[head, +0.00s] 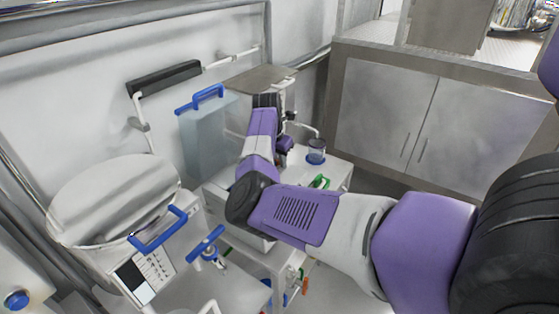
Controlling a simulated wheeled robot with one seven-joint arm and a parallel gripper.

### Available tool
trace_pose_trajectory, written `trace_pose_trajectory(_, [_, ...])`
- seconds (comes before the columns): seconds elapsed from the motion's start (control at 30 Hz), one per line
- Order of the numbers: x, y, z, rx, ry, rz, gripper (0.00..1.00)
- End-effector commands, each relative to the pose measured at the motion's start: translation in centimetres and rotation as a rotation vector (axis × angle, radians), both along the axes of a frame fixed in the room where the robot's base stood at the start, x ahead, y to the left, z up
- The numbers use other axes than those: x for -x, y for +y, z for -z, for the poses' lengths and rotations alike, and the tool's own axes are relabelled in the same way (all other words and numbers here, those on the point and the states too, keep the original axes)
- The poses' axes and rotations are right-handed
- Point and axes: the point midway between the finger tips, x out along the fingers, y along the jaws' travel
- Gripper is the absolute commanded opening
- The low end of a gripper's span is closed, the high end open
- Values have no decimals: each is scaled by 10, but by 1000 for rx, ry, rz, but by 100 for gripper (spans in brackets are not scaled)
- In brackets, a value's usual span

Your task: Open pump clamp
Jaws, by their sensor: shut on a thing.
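My arm reaches in from the right and bends up over a white bench unit (337,172). My gripper (283,157) points down at the unit's top, behind my forearm. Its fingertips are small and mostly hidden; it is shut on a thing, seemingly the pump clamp. The clamp itself is hidden behind the gripper and forearm, so its position cannot be read. A small glass vessel with blue liquid (316,152) stands just right of the gripper, apart from it. A green handle (320,182) sits in front of that vessel.
A translucent tank with a blue handle (198,140) stands left of my forearm. A large round steel vessel (115,195) and a keypad panel (146,272) are at left. A blue-handled valve (207,245) sits lower centre. Steel cabinets (410,120) line the back right.

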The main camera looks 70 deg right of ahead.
Motion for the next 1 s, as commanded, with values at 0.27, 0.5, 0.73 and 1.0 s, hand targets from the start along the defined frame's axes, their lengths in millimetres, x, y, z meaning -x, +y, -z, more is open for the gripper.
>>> trace_pose_trajectory(0.27, [-1,-1,-1,2,-2,-3,0])
trace_pose_trajectory(0.5, [0,-1,0,2,-1,-1,42])
trace_pose_trajectory(0.73, [0,0,0,1,-1,0,42])
trace_pose_trajectory(1.0, [-3,6,-26,3,-5,1,42])
